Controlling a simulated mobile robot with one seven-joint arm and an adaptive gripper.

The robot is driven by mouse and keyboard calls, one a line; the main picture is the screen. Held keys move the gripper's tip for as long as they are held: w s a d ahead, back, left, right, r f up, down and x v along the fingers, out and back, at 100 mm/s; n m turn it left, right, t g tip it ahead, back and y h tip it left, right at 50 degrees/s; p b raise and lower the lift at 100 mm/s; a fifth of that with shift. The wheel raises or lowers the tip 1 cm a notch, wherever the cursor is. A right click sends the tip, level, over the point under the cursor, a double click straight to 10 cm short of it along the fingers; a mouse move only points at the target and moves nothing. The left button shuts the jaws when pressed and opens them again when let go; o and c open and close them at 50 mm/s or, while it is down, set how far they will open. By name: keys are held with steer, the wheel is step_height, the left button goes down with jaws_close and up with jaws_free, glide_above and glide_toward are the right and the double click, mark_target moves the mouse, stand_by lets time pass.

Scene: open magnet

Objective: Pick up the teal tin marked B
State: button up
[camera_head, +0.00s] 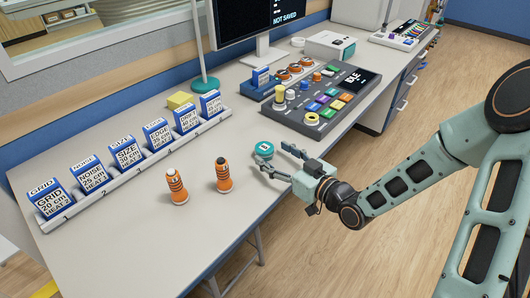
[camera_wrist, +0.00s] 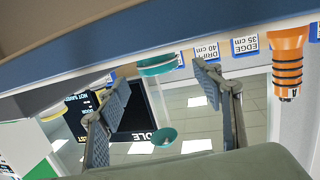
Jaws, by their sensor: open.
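The teal tin (camera_head: 264,148) is a small round tin near the table's front edge. A mark shows on its lid but is too small to read. My gripper (camera_head: 272,154) is open and empty, reaching in from the right with its fingertips close to the tin.
Two orange bottles (camera_head: 177,187) (camera_head: 223,175) stand left of the tin. A rack (camera_head: 75,213) of blue-and-white boxes runs along the back left. A button console (camera_head: 318,103) stands behind the tin. A teal lamp stand (camera_head: 205,83) is farther back. Bare tabletop lies around the tin.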

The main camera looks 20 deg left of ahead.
mark_target(271, 153)
steer(key=x, duration=0.3)
steer(key=b+x, duration=0.1)
steer(key=x, duration=0.1)
steer(key=shift+a+f, duration=0.1)
steer(key=shift+f, duration=0.25)
steer(key=c, duration=1.3)
